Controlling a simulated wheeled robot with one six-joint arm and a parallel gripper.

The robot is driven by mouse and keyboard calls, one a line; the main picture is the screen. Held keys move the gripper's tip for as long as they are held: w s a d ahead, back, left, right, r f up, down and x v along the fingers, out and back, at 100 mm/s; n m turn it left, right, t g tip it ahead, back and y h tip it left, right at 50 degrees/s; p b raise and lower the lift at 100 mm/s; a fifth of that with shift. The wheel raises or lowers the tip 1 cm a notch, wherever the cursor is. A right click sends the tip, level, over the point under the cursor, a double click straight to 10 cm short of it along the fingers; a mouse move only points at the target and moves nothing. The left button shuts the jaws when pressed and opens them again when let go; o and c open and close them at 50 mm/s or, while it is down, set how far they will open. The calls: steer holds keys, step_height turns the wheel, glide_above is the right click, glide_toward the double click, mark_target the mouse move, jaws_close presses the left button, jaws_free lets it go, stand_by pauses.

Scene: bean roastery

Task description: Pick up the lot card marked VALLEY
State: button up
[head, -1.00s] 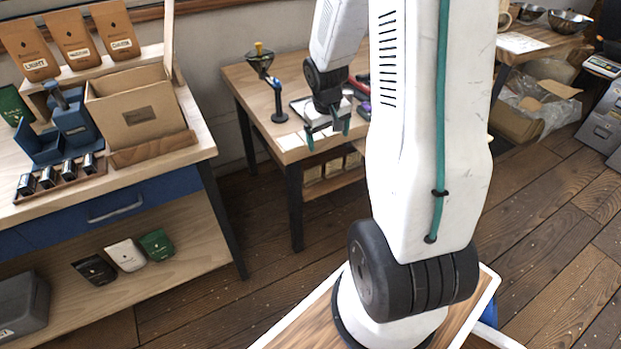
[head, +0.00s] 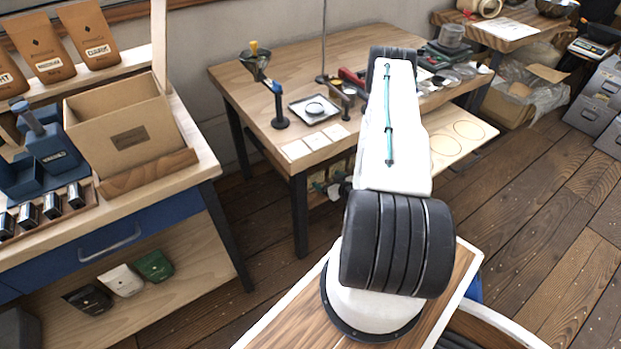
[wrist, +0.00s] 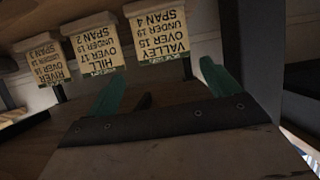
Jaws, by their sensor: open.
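The VALLEY card (wrist: 161,35) is a cream card with black print, upside down in the wrist view at upper middle. It reads over 15, under 19, span 4. The HILL card (wrist: 93,50) and the RIVER card (wrist: 45,62) are in a row to its left. My gripper (wrist: 160,88) is open, its two teal fingers apart with nothing between them. In the head view my gripper is low at the middle table's front, mostly hidden by my arm.
The middle table (head: 240,85) carries a small scale (head: 314,109), a stand (head: 279,105) and pale square sheets along its front edge. Its legs and lower shelf surround the space beneath. The left bench (head: 205,150) holds an open box (head: 125,125).

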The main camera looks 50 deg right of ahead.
mark_target(317, 175)
steer(key=shift+t, duration=0.3)
steer(key=x, duration=0.8)
steer(key=shift+w+a+f, duration=0.15)
steer(key=shift+a+f, duration=0.05)
steer(key=c, duration=1)
